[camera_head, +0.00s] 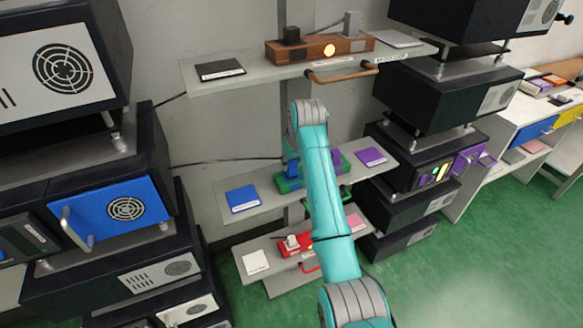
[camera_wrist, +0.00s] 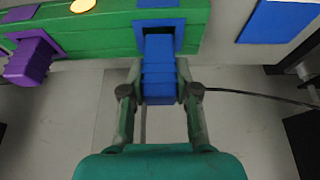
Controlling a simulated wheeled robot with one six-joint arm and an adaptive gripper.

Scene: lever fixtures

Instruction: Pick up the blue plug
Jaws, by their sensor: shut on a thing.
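The blue plug (camera_wrist: 159,72) stands out from a blue socket on the green fixture (camera_wrist: 105,36) in the wrist view. Its far end meets the socket, and I cannot tell how deep it sits. My gripper (camera_wrist: 159,88) has one finger on each side of the plug and is shut on it. In the head view the blue plug (camera_head: 291,166) shows just left of my arm on the green fixture (camera_head: 288,185). My gripper is hidden there behind the arm.
A purple plug (camera_wrist: 32,60) sits beside it on the same fixture. A blue pad (camera_head: 242,198) and a purple pad (camera_head: 371,156) lie on the middle shelf. Shelves with a brown fixture (camera_head: 320,48) above and a red fixture (camera_head: 298,244) below are close. Dark equipment stacks flank both sides.

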